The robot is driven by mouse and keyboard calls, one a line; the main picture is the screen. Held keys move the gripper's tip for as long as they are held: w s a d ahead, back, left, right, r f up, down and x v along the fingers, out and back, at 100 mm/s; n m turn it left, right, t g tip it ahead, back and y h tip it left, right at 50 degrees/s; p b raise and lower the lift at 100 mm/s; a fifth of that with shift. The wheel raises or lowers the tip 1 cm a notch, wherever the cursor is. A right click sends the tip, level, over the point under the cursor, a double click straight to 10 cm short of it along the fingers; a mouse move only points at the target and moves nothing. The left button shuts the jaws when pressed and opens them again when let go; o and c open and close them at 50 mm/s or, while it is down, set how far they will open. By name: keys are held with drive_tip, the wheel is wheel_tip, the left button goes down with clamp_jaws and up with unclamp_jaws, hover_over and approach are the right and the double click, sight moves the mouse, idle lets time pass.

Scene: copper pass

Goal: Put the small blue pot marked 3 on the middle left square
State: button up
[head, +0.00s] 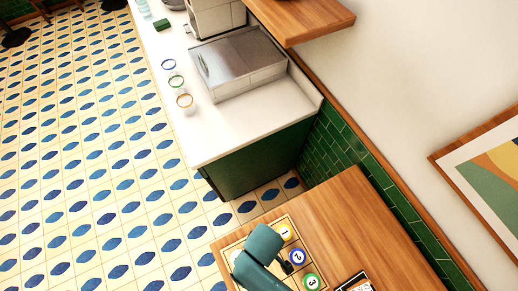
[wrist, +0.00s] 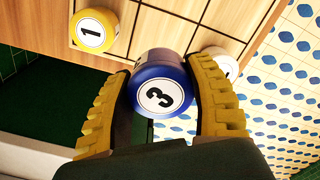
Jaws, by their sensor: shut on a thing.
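The small blue pot marked 3 (wrist: 160,92) is between the two yellow ribbed fingers of my gripper (wrist: 163,72) in the wrist view. My gripper is shut on its sides, and its numbered white face is turned to the camera. Behind it is the wooden board with dark square lines (wrist: 215,15); I cannot tell if the pot touches it. In the head view the board (head: 291,219) lies at the table's near left corner. My teal arm covers much of it, hiding the held pot and the middle left square.
A yellow pot marked 1 (head: 285,233), a blue pot marked 2 (head: 297,257) and a green pot marked 3 (head: 312,282) stand along the board's right side. A pale pot (wrist: 222,60) is partly behind the right finger. A dark lettered item (head: 354,283) lies right of the board.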

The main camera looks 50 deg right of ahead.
wheel_tip(320, 180, down, 9)
drive_tip(key=shift+r, duration=0.2)
drive_tip(key=shift+f, duration=0.15)
drive_tip(key=o, duration=1.2)
